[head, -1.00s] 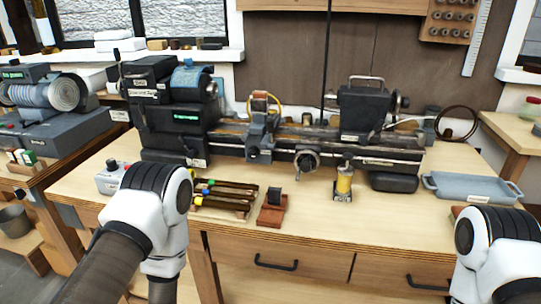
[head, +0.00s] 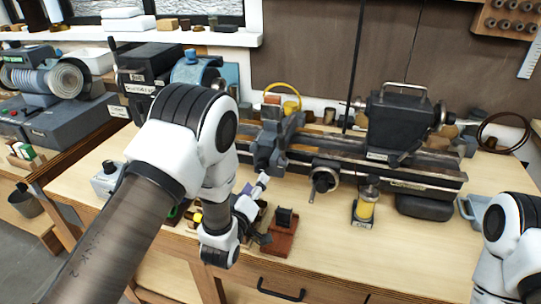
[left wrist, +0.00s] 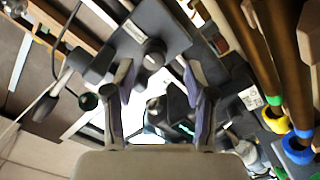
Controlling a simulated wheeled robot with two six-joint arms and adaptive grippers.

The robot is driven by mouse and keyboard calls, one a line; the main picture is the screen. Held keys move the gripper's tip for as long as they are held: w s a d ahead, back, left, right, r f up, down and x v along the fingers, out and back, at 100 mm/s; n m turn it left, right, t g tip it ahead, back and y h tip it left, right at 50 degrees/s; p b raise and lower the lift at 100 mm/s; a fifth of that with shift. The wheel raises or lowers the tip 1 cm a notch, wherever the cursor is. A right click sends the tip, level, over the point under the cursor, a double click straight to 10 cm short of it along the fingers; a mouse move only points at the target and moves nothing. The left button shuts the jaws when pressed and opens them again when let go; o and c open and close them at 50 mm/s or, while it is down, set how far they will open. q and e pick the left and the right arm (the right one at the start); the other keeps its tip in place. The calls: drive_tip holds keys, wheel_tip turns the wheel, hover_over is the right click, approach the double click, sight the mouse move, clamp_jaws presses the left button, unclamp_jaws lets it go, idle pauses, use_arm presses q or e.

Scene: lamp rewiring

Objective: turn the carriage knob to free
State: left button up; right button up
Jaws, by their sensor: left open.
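The lathe carriage (head: 268,148) is a grey-black block on the lathe bed, left of the handwheel (head: 323,179). In the left wrist view, a dark block with a white label carries a round grey knob (left wrist: 152,54). It looks like the carriage knob, but I cannot read the label or its setting. My left gripper (head: 262,209) is below and in front of the carriage, above the bench front. Its two fingers stand apart with nothing between them in the left wrist view (left wrist: 158,108), and the knob lies beyond the fingertips. My right gripper is out of view.
Tools with coloured rings (left wrist: 296,148) lie close by, partly hidden behind my left arm in the head view. A red-brown stand (head: 281,236) is just right of the gripper.

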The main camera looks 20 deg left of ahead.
sight(260, 169)
use_arm(q)
drive_tip(key=shift+w+r, duration=0.25)
drive_tip(key=shift+w, duration=0.05)
drive_tip(key=shift+w+a+r+p, duration=0.2)
drive_tip(key=shift+r+p, duration=0.4)
drive_tip(key=shift+r, duration=0.2)
drive_tip(key=w, duration=0.2)
drive_tip(key=w+f, duration=0.1)
drive_tip(key=w, duration=0.2)
drive_tip(key=shift+d+f+p, duration=0.2)
drive_tip(key=shift+p, duration=0.15)
drive_tip(key=shift+s+r, duration=0.35)
drive_tip(key=c, duration=0.5)
clamp_jaws()
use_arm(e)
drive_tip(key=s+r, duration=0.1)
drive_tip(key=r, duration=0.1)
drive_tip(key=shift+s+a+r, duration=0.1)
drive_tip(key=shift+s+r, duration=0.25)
